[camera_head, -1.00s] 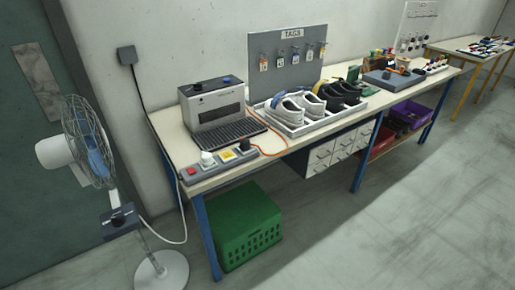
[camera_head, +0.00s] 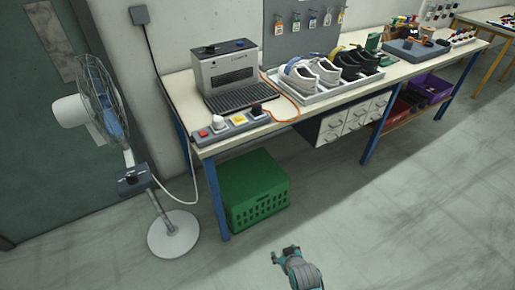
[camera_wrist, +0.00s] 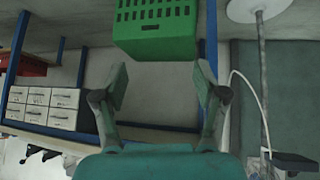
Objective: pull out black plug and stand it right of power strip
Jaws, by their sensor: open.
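The grey power strip (camera_head: 230,127) lies on the near left part of the workbench. It has a red switch (camera_head: 204,133) at its left end. A white plug (camera_head: 218,121) stands beside the switch, then a yellow piece (camera_head: 239,119). The black plug (camera_head: 257,109) sits at the strip's right end, by the orange cord. My arm shows low in the head view, in front of the bench. In the wrist view my gripper (camera_wrist: 158,85) is open and empty, its fingers apart. The wrist picture looks upside down, and the strip is not seen there.
A grey machine (camera_head: 228,72) stands behind the strip. A white shoe tray (camera_head: 325,88) is to its right. A green crate (camera_head: 255,190) is under the bench, also in the wrist view (camera_wrist: 155,47). A fan (camera_head: 172,232) stands left of the bench.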

